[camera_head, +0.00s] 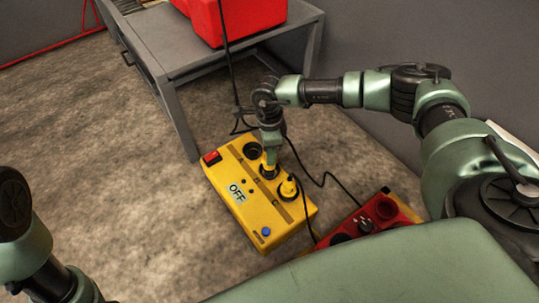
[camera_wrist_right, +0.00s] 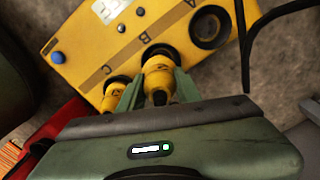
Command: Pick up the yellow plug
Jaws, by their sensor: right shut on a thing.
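A yellow box (camera_head: 240,198) marked OFF stands on the floor and has sockets labelled A, B and C. My right gripper (camera_head: 269,160) reaches down over the middle socket. In the right wrist view its fingers are closed on both sides of a yellow plug (camera_wrist_right: 158,72) at B. I cannot tell whether this plug is fully seated or slightly raised. A second yellow plug (camera_head: 288,187) stands in socket C, beside the gripper; it also shows in the right wrist view (camera_wrist_right: 117,88). Socket A (camera_head: 250,150) is empty. My left gripper is out of view; only parts of that arm show.
A red box with dark sockets (camera_head: 374,217) lies right of the yellow box. Black cables (camera_head: 322,184) run between them and behind. A grey metal table (camera_head: 172,62) carries a red container (camera_head: 235,18). The floor left of the yellow box is clear.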

